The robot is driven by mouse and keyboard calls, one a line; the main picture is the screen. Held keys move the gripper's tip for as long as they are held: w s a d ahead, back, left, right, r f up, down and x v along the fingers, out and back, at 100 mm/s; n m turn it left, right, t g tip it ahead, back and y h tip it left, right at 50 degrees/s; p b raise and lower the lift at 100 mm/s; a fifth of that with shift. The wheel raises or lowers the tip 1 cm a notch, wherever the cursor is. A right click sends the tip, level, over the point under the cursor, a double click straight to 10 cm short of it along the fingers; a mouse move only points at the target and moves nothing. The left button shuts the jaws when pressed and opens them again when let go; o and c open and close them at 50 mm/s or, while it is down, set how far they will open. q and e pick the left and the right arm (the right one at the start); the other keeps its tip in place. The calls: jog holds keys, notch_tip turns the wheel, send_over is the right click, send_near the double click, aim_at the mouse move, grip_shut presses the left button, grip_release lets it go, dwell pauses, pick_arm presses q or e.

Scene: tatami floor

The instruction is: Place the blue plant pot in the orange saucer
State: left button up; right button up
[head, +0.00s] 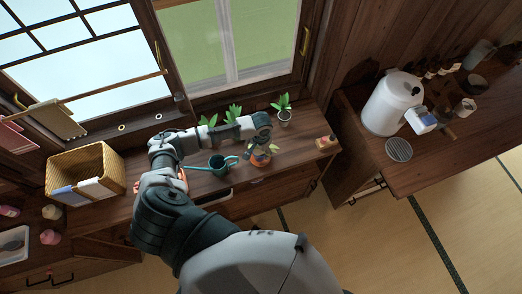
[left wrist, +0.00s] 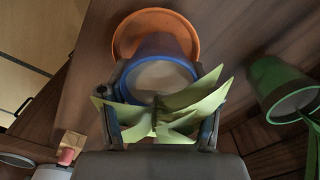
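The blue plant pot (left wrist: 158,75) with pale green leaves (left wrist: 165,115) sits between the fingers of my left gripper (left wrist: 158,95) in the left wrist view. The fingers lie close against both sides of its rim, shut on it. The orange saucer (left wrist: 155,20) shows behind the pot's lower end, and the pot overlaps its outline. I cannot tell whether the pot's base touches it. In the head view, my left gripper (head: 262,140) is above the orange saucer (head: 262,164), and leaves and gripper mostly hide the pot. My right gripper is not in view.
A teal watering can (head: 219,164) stands just left of the saucer. A small potted plant (head: 284,114) stands behind, near the window. A small orange-red box (head: 326,142) lies right. A wicker basket (head: 88,165) is at left, and a white kettle (head: 391,104) stands on the right counter.

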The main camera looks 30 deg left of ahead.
pick_arm(q)
jog(key=shift+o, duration=1.2)
jog(key=shift+d+r, duration=0.2)
jog(key=shift+d, duration=0.05)
notch_tip(320, 180, up, 10)
jog(key=shift+a+r, duration=0.15)
jog(key=shift+r, duration=0.75)
